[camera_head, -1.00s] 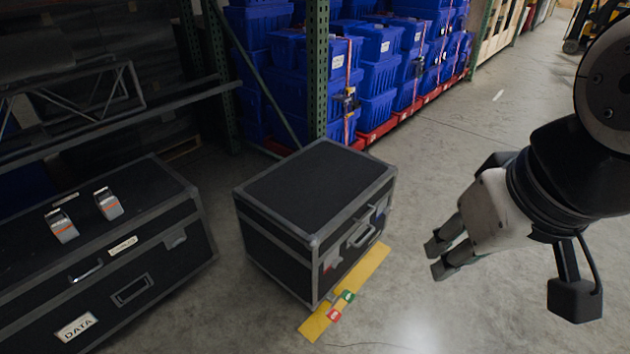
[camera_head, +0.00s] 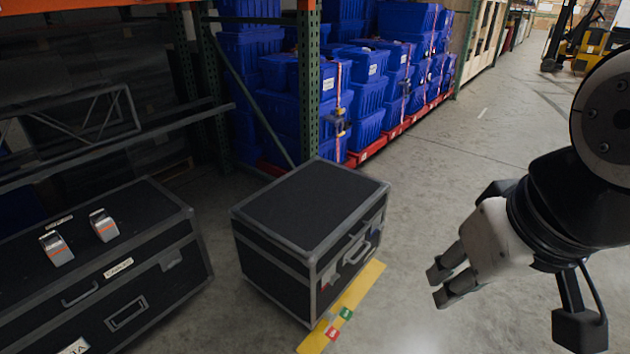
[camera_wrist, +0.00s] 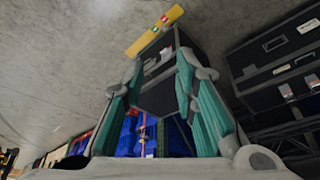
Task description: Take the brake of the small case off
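The small case (camera_head: 310,205) is a black box with grey metal edges. It stands on the floor at the middle of the head view, its handle side facing right. It also shows in the wrist view (camera_wrist: 165,95), between my fingers. At its near foot lies a yellow strip (camera_head: 366,284) with a red marker (camera_head: 332,334) and a green marker (camera_head: 346,313), both with small white symbols. I cannot tell whether these are the brake's parts or labels. My gripper (camera_head: 440,285) is open and empty, right of the case and apart from it. The wrist view shows teal pads spread wide.
A larger black case (camera_head: 95,270) stands at the left with two grey-orange devices (camera_head: 80,238) on top. Blue totes (camera_head: 345,90) fill the rack behind a green post (camera_head: 306,80). Open concrete floor lies right of the small case. A yellow forklift (camera_head: 590,45) stands far back.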

